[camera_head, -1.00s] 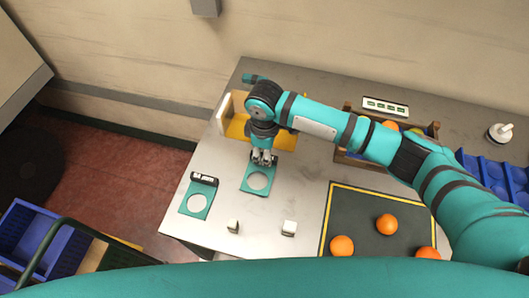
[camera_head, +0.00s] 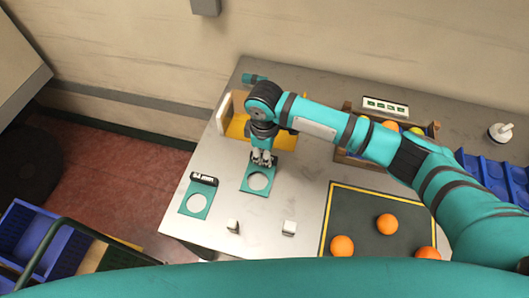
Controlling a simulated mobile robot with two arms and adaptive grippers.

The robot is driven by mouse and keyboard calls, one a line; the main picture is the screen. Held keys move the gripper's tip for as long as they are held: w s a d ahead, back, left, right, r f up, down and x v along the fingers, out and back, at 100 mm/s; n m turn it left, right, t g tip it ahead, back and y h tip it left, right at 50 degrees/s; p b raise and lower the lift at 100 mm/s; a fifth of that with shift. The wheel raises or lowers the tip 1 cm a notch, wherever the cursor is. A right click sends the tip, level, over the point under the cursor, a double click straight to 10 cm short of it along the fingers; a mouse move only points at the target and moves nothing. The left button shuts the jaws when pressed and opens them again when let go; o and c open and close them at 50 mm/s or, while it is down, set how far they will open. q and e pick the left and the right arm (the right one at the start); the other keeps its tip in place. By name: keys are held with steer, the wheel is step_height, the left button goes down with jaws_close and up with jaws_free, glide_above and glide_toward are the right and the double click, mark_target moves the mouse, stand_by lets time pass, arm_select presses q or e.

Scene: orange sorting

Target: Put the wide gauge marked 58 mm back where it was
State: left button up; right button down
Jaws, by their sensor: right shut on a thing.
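A teal gauge plate with a round hole (camera_head: 247,171) lies at or just above the grey table, left of the middle. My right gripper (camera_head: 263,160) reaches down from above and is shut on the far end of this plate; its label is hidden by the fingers. A second teal gauge (camera_head: 206,190) with a round hole and a black label lies flat to its left, near the table's left edge. The label has white print that is too small to read surely. My left gripper is not in view.
Two small white blocks (camera_head: 289,228) stand near the front edge. A dark mat with a yellow border (camera_head: 350,205) holds oranges. A wooden crate (camera_head: 345,157) with fruit, a yellow-floored holder (camera_head: 237,126) and blue trays (camera_head: 480,170) stand farther back.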

steer(key=shift+f, duration=0.5)
steer(key=c, duration=0.7)
jaws_free()
steer(key=shift+r, duration=0.15)
steer(key=shift+r+p, duration=3.95)
steer(key=shift+p, duration=0.3)
steer(key=shift+f, duration=0.1)
